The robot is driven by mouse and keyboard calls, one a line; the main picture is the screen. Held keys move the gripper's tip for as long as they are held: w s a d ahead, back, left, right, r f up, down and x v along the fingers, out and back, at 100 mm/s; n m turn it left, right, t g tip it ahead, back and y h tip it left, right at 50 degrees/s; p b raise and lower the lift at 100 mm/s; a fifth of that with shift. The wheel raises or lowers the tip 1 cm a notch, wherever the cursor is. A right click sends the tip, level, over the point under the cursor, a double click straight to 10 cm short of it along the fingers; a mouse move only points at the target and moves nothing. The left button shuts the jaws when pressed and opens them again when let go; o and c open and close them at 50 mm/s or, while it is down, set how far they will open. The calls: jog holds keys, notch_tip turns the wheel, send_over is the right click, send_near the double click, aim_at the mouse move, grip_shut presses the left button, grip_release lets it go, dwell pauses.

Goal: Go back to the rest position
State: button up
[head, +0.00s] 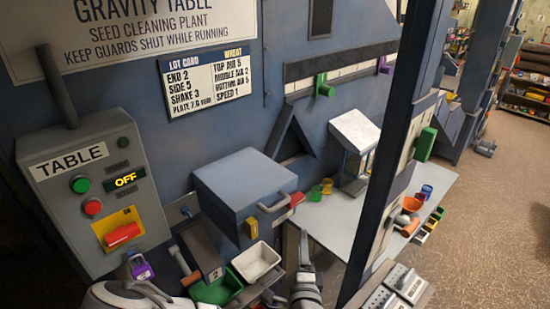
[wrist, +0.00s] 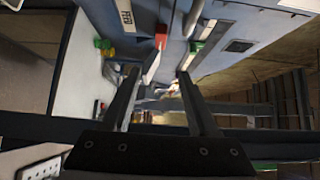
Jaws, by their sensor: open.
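My gripper (wrist: 160,74) shows in the wrist view as two dark fingers standing well apart, with nothing held between them. In the head view, parts of my arm show along the bottom edge, low in front of the machine. The fingers are hard to make out there. The rest position is not marked by anything in view.
A grey control box (head: 95,190) labelled TABLE reads OFF. A blue-grey box with a handle (head: 245,185) juts from the machine. A white tray (head: 256,262) and a green bin (head: 219,288) lie low near my arm. A dark post (head: 400,140) stands right; open floor (head: 490,210) lies beyond.

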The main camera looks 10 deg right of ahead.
jog(key=s+d+r+m+g+h+b, duration=0.1)
jog(key=s+d+r+m+g+h, duration=0.15)
jog(key=d+m+h, duration=0.5)
jog(key=s+d+r+m+g+h+b, duration=0.1)
jog(key=d+r+m+g+h, duration=0.25)
jog(key=m, duration=0.65)
jog(key=s+d+r+m+g+b, duration=0.1)
jog(key=s+d+m+g, duration=0.3)
jog(key=s+m+g, duration=0.95)
jog(key=s+a+r+m+t+y+b, duration=0.1)
jog(key=a+r+m+y, duration=0.4)
jog(key=m, duration=0.5)
jog(key=a+r+m+t+y+b, duration=0.3)
jog(key=a+r+m+t+y, duration=0.2)
jog(key=a+m+y, duration=0.3)
jog(key=m+t, duration=0.1)
jog(key=m, duration=0.2)
jog(key=shift+s+a+r+y, duration=0.15)
jog(key=shift+s+a+y, duration=0.15)
jog(key=shift+s+y, duration=0.1)
jog(key=shift+t, duration=0.25)
